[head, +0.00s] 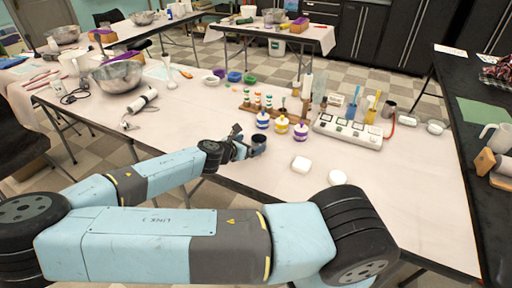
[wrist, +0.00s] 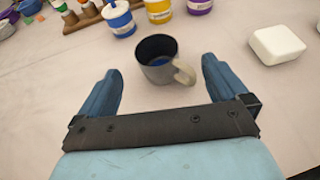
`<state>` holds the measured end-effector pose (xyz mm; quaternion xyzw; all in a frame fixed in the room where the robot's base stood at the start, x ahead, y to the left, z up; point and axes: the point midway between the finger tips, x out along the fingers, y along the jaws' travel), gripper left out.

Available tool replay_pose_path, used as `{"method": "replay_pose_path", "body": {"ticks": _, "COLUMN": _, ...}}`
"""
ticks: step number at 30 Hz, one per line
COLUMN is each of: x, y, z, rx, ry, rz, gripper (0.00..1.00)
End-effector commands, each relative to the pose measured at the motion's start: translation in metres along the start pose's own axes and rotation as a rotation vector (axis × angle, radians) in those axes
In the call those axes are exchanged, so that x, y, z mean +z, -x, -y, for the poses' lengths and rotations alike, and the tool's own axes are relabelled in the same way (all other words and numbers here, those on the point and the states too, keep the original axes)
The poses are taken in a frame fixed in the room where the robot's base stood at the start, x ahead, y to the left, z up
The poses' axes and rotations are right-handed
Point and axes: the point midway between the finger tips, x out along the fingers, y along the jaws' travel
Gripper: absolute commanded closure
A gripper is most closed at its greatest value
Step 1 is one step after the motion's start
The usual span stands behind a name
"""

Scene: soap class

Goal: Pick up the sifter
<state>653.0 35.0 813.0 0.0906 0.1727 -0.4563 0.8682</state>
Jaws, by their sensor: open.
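A dark grey cup-shaped thing with a pale beige handle (wrist: 156,50), which looks like the sifter, stands upright on the pale table. Its inside is dark with a bluish bottom. In the head view it is a small dark cup (head: 259,140) near the table's front edge, partly covered by my gripper. My gripper (wrist: 158,72) is open, one finger to each side of the cup in the wrist view, with the cup near and slightly beyond the fingertips. The handle points toward the right finger. No contact with the fingers shows.
Lidded jars with blue, yellow and purple bands (head: 281,125) stand just behind the cup. Two white soap-like blocks (head: 301,164) lie to its right. A wooden rack (head: 262,110) and a white hotplate unit (head: 347,130) stand farther back. The table left of the cup is mostly clear.

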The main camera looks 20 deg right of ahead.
Motion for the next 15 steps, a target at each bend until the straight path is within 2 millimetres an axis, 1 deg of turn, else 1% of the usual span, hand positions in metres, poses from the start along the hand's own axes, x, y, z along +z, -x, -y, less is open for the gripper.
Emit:
{"method": "replay_pose_path", "body": {"ticks": 9, "x": 0.003, "y": -0.035, "z": -0.002, "rx": -0.003, "ry": -0.001, "rz": -0.001, "gripper": 0.0}}
{"method": "replay_pose_path", "body": {"ticks": 12, "x": 0.003, "y": -0.044, "z": -0.002, "rx": -0.003, "ry": -0.001, "rz": -0.001, "gripper": 0.0}}
{"method": "replay_pose_path", "body": {"ticks": 15, "x": 0.003, "y": -0.049, "z": -0.002, "rx": -0.002, "ry": -0.001, "rz": -0.001, "gripper": 0.0}}
